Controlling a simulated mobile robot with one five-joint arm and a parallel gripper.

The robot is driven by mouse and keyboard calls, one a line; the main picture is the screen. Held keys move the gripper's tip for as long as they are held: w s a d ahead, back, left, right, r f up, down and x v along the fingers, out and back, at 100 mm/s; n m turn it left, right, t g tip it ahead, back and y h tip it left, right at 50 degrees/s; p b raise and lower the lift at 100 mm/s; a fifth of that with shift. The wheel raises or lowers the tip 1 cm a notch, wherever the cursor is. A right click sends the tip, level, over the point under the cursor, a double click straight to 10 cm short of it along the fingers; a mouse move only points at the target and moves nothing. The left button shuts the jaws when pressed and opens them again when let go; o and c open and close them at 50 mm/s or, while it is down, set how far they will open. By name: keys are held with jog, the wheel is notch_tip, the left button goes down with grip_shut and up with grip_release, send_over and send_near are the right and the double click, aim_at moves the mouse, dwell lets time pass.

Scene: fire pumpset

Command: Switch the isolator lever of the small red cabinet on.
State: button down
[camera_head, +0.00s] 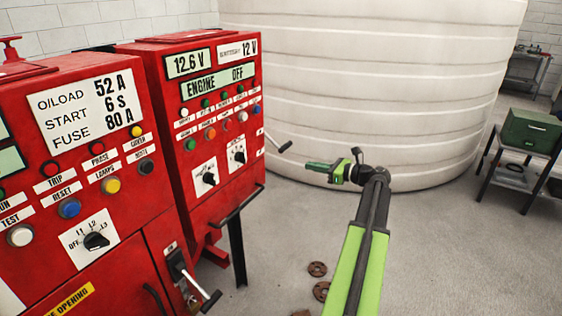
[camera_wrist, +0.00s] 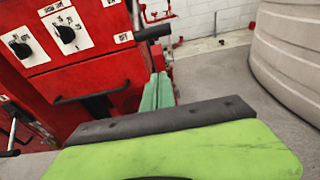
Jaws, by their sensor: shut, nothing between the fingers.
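The small red cabinet (camera_head: 205,130) has "ENGINE OFF" on its display. It also fills the upper left of the wrist view (camera_wrist: 85,75). Its isolator lever (camera_head: 278,143) sticks out past the cabinet's right edge, slanting down to the right and ending in a black grip. In the wrist view the black grip (camera_wrist: 152,33) shows just above my fingertips. My gripper (camera_head: 309,165) is shut and empty, to the right of the lever and a little lower in the head view. In the wrist view its green fingers (camera_wrist: 155,92) lie together. No contact with the lever is visible.
A larger red cabinet (camera_head: 75,170) with its own lever (camera_head: 197,287) stands at left. A black bar handle (camera_head: 238,205) juts from the small cabinet's front. A big white tank (camera_head: 370,80) stands behind. Rusty discs (camera_head: 317,269) lie on the floor. A green box (camera_head: 530,130) sits at right.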

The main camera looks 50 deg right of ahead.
jog(key=shift+w+f, duration=0.1)
jog(key=shift+w, duration=0.05)
jog(key=b+x, duration=0.1)
jog(key=x, duration=0.9)
jog(key=r+p, duration=0.4)
jog(key=shift+s, duration=0.4)
jog(key=shift+a+r, duration=0.1)
